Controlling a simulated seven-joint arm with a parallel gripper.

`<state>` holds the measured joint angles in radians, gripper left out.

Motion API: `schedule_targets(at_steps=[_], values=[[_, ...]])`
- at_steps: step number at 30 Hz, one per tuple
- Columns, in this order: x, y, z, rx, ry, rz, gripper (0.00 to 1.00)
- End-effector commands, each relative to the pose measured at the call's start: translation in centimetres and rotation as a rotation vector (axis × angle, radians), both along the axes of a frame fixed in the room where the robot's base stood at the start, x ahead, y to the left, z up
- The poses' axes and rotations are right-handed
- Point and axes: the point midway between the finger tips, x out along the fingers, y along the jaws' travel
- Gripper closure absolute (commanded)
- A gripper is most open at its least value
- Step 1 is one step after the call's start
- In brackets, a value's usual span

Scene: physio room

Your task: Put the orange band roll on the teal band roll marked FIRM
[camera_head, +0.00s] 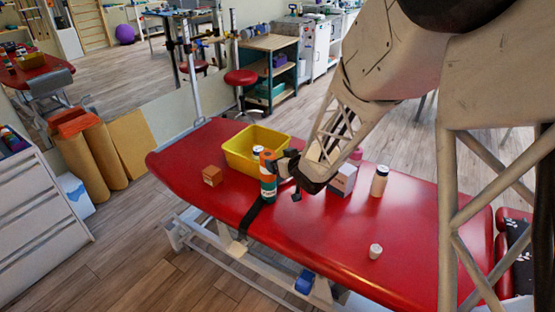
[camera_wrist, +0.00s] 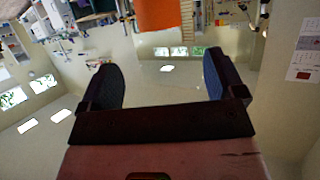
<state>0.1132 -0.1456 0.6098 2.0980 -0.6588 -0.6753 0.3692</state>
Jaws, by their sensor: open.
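The orange band roll (camera_head: 267,161) stands on top of the teal band roll (camera_head: 268,188) on the red treatment table, and the two look roughly in line. A pale label shows on the teal roll, but I cannot read its marking. My gripper (camera_head: 285,164) is just right of the orange roll in the head view, reaching in from the side. In the wrist view my gripper (camera_wrist: 160,70) is open with nothing between its fingers. The orange roll (camera_wrist: 158,15) shows there at the top edge, beyond the fingertips. The teal roll is not recognisable in the wrist view.
A yellow bin (camera_head: 236,153) stands behind the rolls. A brown box (camera_head: 212,176) is to their left. A grey box (camera_head: 342,181), a cream bottle (camera_head: 379,182) and a small white cup (camera_head: 375,251) stand to the right. The red table (camera_head: 320,230) is clear in front.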

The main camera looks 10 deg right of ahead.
Motion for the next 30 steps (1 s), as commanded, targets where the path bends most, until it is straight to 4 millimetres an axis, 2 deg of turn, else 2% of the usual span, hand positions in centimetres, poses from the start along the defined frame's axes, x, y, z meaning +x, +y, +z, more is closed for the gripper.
schedule_targets(at_steps=[9,30], values=[[-1.5,-0.5,0.6,0.001,0.000,-0.002,0.12],[-1.6,-0.6,0.8,-0.003,0.002,-0.005,0.12]])
